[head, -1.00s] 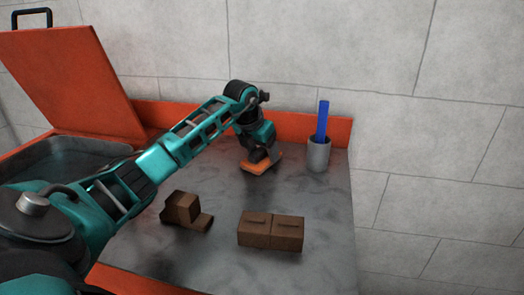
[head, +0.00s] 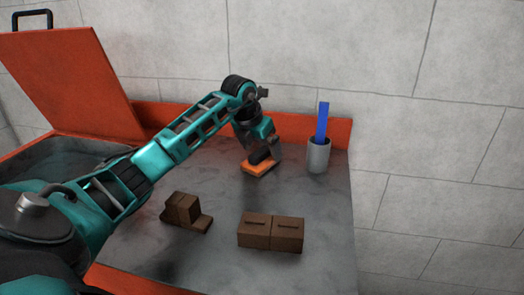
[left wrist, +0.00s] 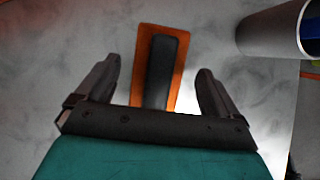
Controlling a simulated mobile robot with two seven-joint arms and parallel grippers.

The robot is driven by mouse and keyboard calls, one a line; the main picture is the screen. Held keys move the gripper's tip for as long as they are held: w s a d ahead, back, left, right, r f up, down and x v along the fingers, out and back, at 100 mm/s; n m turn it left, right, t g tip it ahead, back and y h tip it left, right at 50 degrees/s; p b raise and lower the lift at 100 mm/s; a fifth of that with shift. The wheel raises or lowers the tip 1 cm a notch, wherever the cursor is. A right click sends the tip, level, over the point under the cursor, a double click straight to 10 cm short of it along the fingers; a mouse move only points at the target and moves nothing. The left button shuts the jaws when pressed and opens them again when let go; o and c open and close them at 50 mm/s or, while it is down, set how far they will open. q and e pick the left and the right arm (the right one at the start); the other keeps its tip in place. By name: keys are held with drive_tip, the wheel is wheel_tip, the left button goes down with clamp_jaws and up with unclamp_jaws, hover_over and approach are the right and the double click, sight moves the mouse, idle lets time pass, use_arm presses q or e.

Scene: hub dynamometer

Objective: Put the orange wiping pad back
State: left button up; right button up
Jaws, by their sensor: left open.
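The orange wiping pad (head: 254,169) lies flat on the grey metal tabletop, with a black handle on top. In the left wrist view the pad (left wrist: 178,82) shows its orange plate around the long black handle (left wrist: 160,72). My left gripper (head: 263,157) is just above the pad in the head view. In the left wrist view its two fingers (left wrist: 160,85) are spread wide, one on each side of the handle and apart from it. The lower end of the handle is hidden behind the gripper body. My right gripper is not in view.
A grey cup (head: 318,156) holding a blue stick (head: 322,122) stands right of the pad; the cup also shows in the left wrist view (left wrist: 268,32). Brown blocks (head: 270,232) and a stepped brown piece (head: 186,212) lie nearer. An open orange lid (head: 70,85) rises at left.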

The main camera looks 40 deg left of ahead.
use_arm(q)
drive_tip(key=v, duration=1)
drive_tip(key=shift+s+r+p, duration=0.15)
drive_tip(key=shift+r+p, duration=0.15)
drive_tip(key=shift+p, duration=0.1)
drive_tip(key=shift+f, duration=0.1)
